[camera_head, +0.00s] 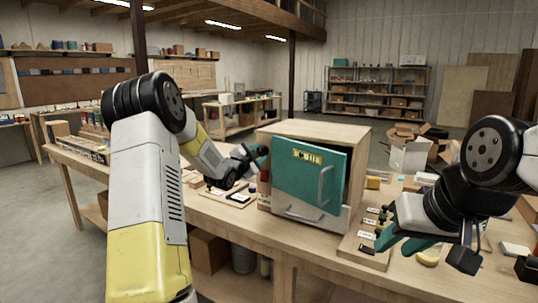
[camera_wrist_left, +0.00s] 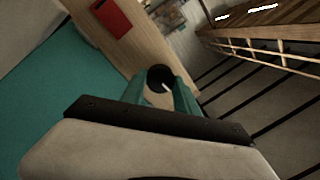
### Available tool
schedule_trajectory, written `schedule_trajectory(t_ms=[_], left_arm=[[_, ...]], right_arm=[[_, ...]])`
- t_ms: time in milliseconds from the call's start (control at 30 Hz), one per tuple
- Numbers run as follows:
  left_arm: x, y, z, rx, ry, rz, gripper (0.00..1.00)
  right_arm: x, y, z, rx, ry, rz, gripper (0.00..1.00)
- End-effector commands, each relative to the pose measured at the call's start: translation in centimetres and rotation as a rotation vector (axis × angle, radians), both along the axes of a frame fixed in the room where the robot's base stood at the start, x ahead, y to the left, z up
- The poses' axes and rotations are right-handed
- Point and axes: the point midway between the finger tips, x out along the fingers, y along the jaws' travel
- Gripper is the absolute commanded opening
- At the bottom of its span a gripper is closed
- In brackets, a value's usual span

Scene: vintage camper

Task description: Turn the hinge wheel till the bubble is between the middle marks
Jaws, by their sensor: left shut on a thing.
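A wooden cabinet (camera_head: 300,131) stands on the workbench with a teal door (camera_head: 300,182) that has a pale handle. A yellow level (camera_head: 307,156) with dark marks is on the upper part of the door; its bubble is too small to make out. My left gripper (camera_head: 260,158) is at the cabinet's left side, by the door edge. In the left wrist view its teal fingers (camera_wrist_left: 163,92) are shut on a round black hinge wheel (camera_wrist_left: 159,76) with a white line. My right gripper (camera_head: 403,240) is to the right of the cabinet, its teal fingers apart and empty.
A board with small labelled parts (camera_head: 367,240) lies right of the cabinet. A yellow curved thing (camera_head: 428,257) lies near my right gripper. A red piece (camera_wrist_left: 112,16) is on the wood beyond the wheel. Cardboard boxes (camera_head: 410,152) stand behind the bench.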

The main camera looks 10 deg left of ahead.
Motion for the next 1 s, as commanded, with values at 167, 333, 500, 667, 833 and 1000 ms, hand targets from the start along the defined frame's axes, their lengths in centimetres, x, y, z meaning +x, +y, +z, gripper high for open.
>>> schedule_trajectory(t_ms=[167, 333, 500, 667, 833, 1000], left_arm=[[-0.04, 0.02, 0.02, -0.127, 0.048, 0.0, 0.0], [-0.02, 0.02, 0.08, -0.278, 0.103, 0.0, 0.0], [-0.01, 0.1, 0.11, -0.43, 0.159, 0.0, 0.0], [0.0, 0.14, 0.13, -0.572, 0.212, 0.001, 0.0], [0.01, 0.18, 0.14, -0.723, 0.269, 0.001, 0.0], [0.02, 0.23, 0.11, -0.868, 0.322, 0.002, 0.0]], right_arm=[[0.0, 0.0, 0.0, 0.0, 0.0, 0.0, 0.36], [0.0, 0.0, 0.0, 0.0, 0.0, 0.0, 0.36], [0.0, 0.0, 0.0, 0.0, 0.0, 0.0, 0.36], [0.0, 0.0, 0.0, 0.0, 0.0, 0.0, 0.36], [0.0, 0.0, 0.0, 0.0, 0.0, 0.0, 0.36], [0.0, 0.0, 0.0, 0.0, 0.0, 0.0, 0.36]])
